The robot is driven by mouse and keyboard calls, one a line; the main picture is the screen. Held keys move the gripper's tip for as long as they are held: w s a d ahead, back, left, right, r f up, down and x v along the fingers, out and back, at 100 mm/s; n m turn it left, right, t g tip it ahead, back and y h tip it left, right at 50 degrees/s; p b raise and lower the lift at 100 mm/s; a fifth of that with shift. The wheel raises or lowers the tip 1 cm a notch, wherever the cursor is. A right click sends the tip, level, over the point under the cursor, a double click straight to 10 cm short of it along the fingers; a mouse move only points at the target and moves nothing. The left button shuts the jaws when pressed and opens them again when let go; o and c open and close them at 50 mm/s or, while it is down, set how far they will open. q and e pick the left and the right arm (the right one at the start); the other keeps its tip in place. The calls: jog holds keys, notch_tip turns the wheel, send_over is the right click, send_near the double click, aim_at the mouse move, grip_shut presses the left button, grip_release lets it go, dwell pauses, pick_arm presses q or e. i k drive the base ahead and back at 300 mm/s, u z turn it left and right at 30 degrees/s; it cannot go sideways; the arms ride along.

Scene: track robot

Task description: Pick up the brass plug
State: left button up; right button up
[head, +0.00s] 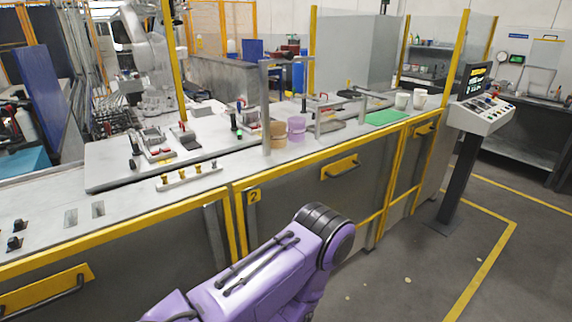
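Several small brass-coloured plugs stand in a row on a pale rail (190,176) on the near part of the worktop, left of centre. One brass plug (182,175) stands near the rail's middle, with others on either side; they are too small to tell apart well. Neither of my grippers shows. A purple arm link of mine with a black joint rises from the bottom centre, in front of the bench and apart from the rail.
A tan cup (278,131) and a purple cup (297,128) stand by a grey metal frame (266,100), right of the rail. A control panel (483,112) stands on a post at right. Floor there is open.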

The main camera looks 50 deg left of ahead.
aim_at(198, 167)
jog(key=z, duration=0.4)
jog(key=k, duration=0.7)
jog(key=u, duration=1.3)
